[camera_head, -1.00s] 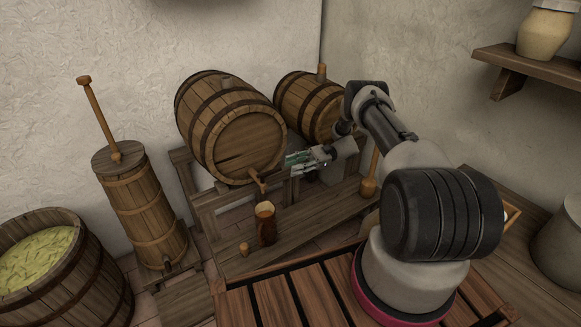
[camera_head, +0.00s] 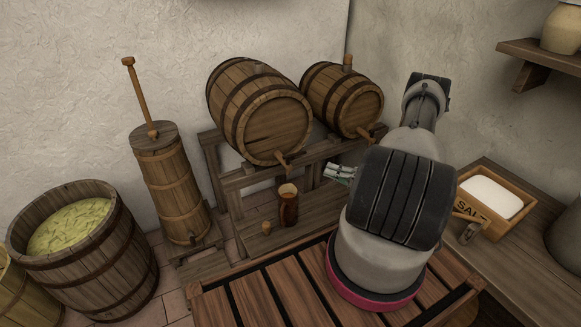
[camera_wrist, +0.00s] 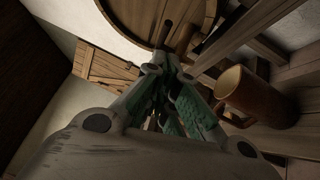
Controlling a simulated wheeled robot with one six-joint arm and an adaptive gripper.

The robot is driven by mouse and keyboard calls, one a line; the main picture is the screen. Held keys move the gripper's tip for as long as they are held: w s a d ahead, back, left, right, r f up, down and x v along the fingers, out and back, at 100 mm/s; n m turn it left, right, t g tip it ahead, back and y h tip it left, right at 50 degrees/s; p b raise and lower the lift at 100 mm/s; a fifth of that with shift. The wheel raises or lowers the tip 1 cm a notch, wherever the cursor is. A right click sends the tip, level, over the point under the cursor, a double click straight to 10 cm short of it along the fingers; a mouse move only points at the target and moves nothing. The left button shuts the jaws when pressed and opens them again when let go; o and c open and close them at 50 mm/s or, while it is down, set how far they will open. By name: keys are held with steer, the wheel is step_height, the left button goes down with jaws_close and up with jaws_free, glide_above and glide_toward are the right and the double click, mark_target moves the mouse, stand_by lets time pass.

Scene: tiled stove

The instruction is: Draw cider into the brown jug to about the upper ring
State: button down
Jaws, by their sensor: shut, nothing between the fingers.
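The brown jug (camera_head: 288,208) stands upright on the low shelf of the wooden rack, below the wooden tap (camera_head: 284,161) of the left barrel (camera_head: 262,122). Its mouth looks light tan; I cannot tell the liquid level. In the wrist view the jug (camera_wrist: 262,97) appears at the right, tilted by the camera angle, and the barrel (camera_wrist: 160,15) is at the top with the tap (camera_wrist: 164,38) near the fingertips. My gripper (camera_head: 328,171) is shut and empty, to the right of the tap and apart from the jug. My arm partly hides it.
A second barrel (camera_head: 342,100) lies on the rack to the right. A churn (camera_head: 168,185) and an open tub (camera_head: 80,250) stand left. A salt box (camera_head: 495,195) is on the right counter.

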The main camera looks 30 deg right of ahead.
steer(key=x, duration=1)
steer(key=shift+f, duration=0.1)
steer(key=shift+w+d+r, duration=0.2)
steer(key=shift+w+d, duration=0.2)
steer(key=shift+w, duration=0.4)
